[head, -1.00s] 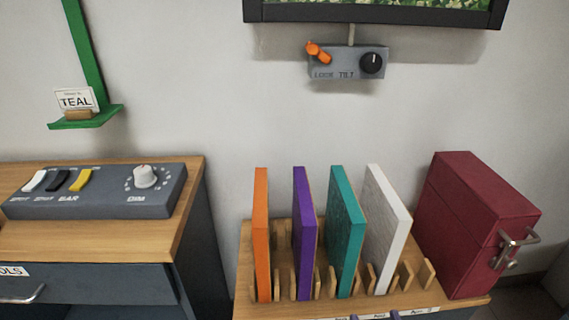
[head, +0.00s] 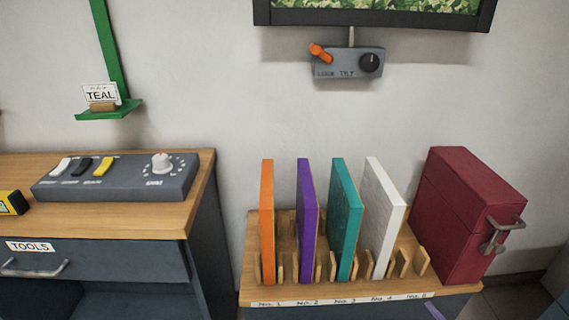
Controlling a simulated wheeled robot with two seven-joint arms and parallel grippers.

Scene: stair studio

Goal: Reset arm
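Neither of my grippers shows in the head view now. The task names no object. A wooden rack (head: 362,291) holds an orange panel (head: 267,220), a purple panel (head: 306,225), a teal panel (head: 344,215) and a white panel (head: 384,210) upright in its slots. A dark red box (head: 462,215) with a metal latch stands at the rack's right end.
A grey control box (head: 118,183) with switches and a dial sits on the wooden-topped cabinet (head: 150,219) at left. A green bracket (head: 110,109) holds a TEAL card (head: 100,94). A lock-tilt unit (head: 347,64) hangs below a framed picture (head: 375,18).

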